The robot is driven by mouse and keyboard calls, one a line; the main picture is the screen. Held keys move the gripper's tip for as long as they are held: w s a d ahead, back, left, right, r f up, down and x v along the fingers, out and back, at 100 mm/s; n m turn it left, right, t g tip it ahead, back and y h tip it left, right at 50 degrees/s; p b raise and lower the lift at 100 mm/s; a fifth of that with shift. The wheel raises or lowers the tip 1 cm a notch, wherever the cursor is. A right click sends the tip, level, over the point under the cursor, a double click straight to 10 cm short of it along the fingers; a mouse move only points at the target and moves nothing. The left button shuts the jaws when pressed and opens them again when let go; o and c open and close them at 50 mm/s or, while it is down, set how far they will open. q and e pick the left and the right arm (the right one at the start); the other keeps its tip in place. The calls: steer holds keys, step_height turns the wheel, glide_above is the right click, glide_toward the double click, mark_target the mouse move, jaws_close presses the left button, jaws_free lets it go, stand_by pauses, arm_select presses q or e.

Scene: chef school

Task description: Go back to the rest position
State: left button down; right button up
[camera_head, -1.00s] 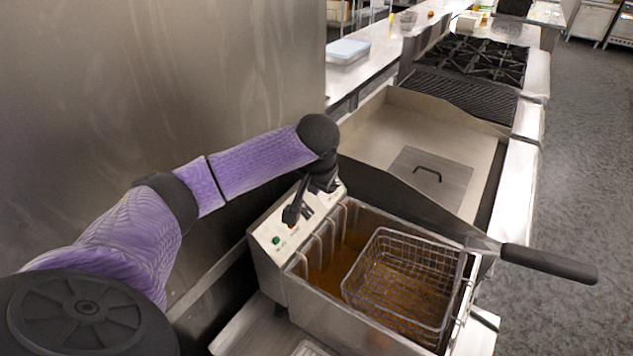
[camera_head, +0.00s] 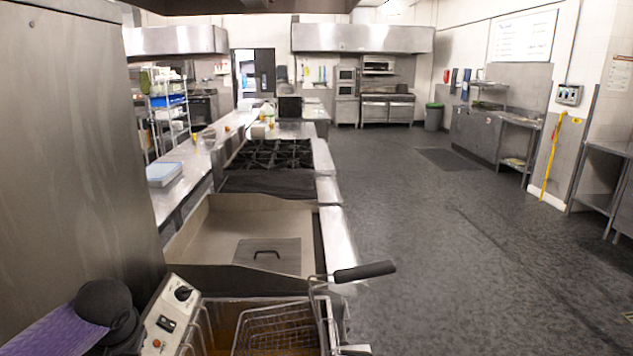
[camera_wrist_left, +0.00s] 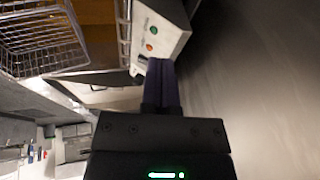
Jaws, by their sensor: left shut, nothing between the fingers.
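My left arm, with a purple sleeve and a black wrist joint, shows at the lower left of the head view, beside the fryer's control panel (camera_head: 163,318). Its fingers are out of sight there. In the left wrist view my left gripper (camera_wrist_left: 160,68) is shut and empty, its dark fingers close together. They point at the control panel (camera_wrist_left: 163,30) with its green and red buttons; I cannot tell whether they touch it. My right gripper is in neither view.
The wire fryer basket (camera_head: 278,330) sits in the fryer, its black handle (camera_head: 364,271) jutting right over the aisle. A griddle pan (camera_head: 215,222) and a stove (camera_head: 275,154) stand beyond. A steel wall (camera_head: 75,150) is close on the left. The floor (camera_head: 430,240) at right is clear.

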arm_select(q)
steer(key=s+d+f+m+h+b, duration=0.1)
steer(key=s+d+f+b, duration=0.15)
steer(key=f, duration=0.85)
steer(key=s+d+f+b, duration=0.1)
steer(key=s+f+b, duration=0.15)
steer(key=f, duration=0.75)
steer(key=s+d+f+m+h+b, duration=0.1)
steer(key=s+f, duration=0.2)
steer(key=f, duration=0.8)
steer(key=s+d+f+m+g+b, duration=0.1)
steer(key=s+d+f, duration=0.2)
steer(key=s+f, duration=0.3)
steer(key=s+d+f+g+b, duration=0.1)
steer(key=s+d+f, duration=0.3)
steer(key=s, duration=1)
steer(key=s+d+f+m+h+b, duration=0.1)
steer(key=s+d+f+b, duration=0.2)
steer(key=s+f, duration=0.5)
steer(key=s, duration=0.3)
steer(key=shift+d+m+g, duration=0.3)
steer(key=shift+g, duration=0.1)
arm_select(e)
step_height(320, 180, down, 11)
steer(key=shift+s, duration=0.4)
arm_select(q)
steer(key=shift+r, duration=0.1)
